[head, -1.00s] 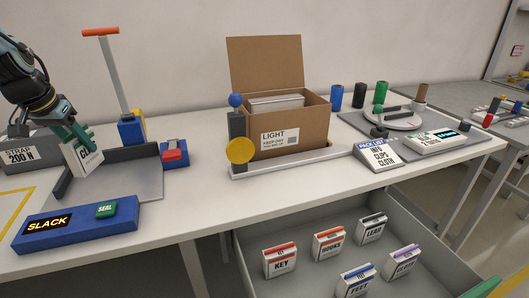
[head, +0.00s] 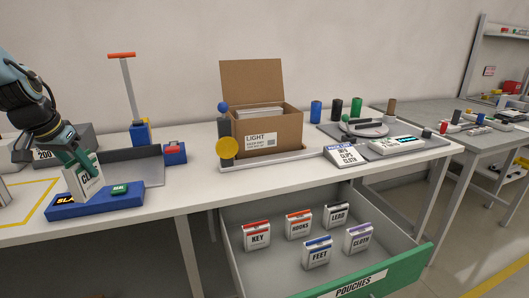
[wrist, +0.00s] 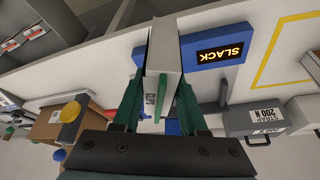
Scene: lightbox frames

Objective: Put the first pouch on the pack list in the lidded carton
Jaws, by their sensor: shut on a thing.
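My gripper (head: 77,160) is shut on a white pouch (head: 86,182), held upright at the left, in front of the blue SLACK box in the picture. Its label begins "CL"; the rest is hard to read. In the wrist view the pouch (wrist: 166,48) sits between the green fingers (wrist: 160,82). The brown carton (head: 275,132) stands mid-table with its lid raised; a pale grey block shows inside. The pack list (head: 346,156) appears to read INFO, CLIPS, CLOTH. I see no pouch labelled INFO.
The open drawer (head: 238,238) holds KEY, HOOKS, LEAD, FEET and CLOTH pouches. The blue SLACK box (head: 105,204) is by the front edge. A yellow disc (head: 227,148) and blue knob (head: 223,107) stand at the carton's left. A red-handled post (head: 127,90) rises behind.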

